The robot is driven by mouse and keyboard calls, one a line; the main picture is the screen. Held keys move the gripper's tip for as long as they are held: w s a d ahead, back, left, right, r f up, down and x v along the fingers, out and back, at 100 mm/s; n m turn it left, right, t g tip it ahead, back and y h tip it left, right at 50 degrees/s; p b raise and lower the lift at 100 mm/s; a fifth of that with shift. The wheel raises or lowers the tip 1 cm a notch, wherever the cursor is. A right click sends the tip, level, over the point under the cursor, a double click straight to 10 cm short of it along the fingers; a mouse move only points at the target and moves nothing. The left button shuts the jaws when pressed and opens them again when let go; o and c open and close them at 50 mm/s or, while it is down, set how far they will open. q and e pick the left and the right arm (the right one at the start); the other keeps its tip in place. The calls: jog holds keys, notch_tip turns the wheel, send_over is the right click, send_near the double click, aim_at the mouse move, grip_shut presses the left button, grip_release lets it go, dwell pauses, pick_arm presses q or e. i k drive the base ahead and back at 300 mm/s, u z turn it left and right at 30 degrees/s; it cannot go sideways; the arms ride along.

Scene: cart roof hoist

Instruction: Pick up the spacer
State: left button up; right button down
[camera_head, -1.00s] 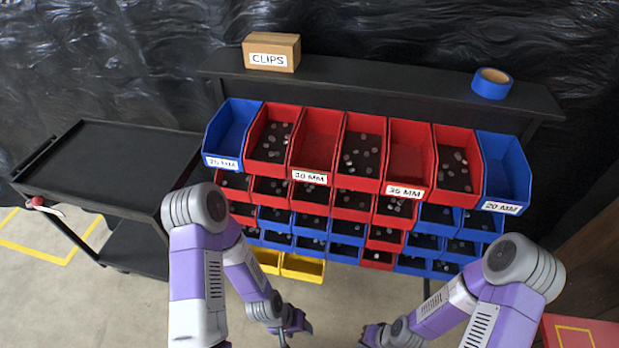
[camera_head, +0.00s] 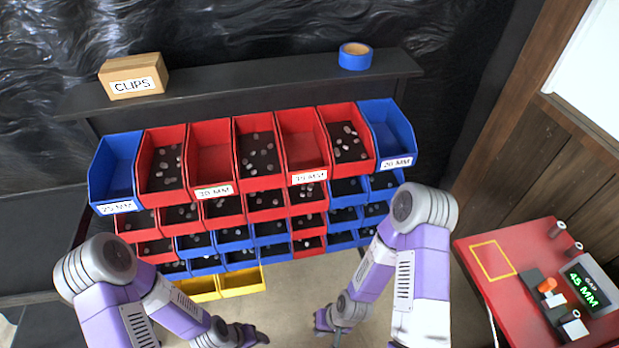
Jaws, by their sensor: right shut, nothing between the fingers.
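No part is labelled as a spacer. Small dark cylinders with pale tops stand on a red table at the right: two at its back edge, (camera_head: 557,229) and (camera_head: 574,249), and one near the front (camera_head: 573,322). Which of these is the spacer, I cannot tell. My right gripper (camera_head: 325,325) is low at bottom centre, shut and empty, well left of the red table (camera_head: 478,285). My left gripper (camera_head: 254,336) is also at the bottom, left of the right one. Its fingers are too small and dark to show whether it is open.
A rack of red, blue and yellow bins (camera_head: 211,152) fills the centre. A clips box (camera_head: 133,76) and blue tape (camera_head: 355,56) sit on the shelf.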

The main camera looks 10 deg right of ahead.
aim_at(574, 315)
jog(key=z, duration=1.55)
jog(key=i, duration=0.25)
jog(key=z, duration=0.9)
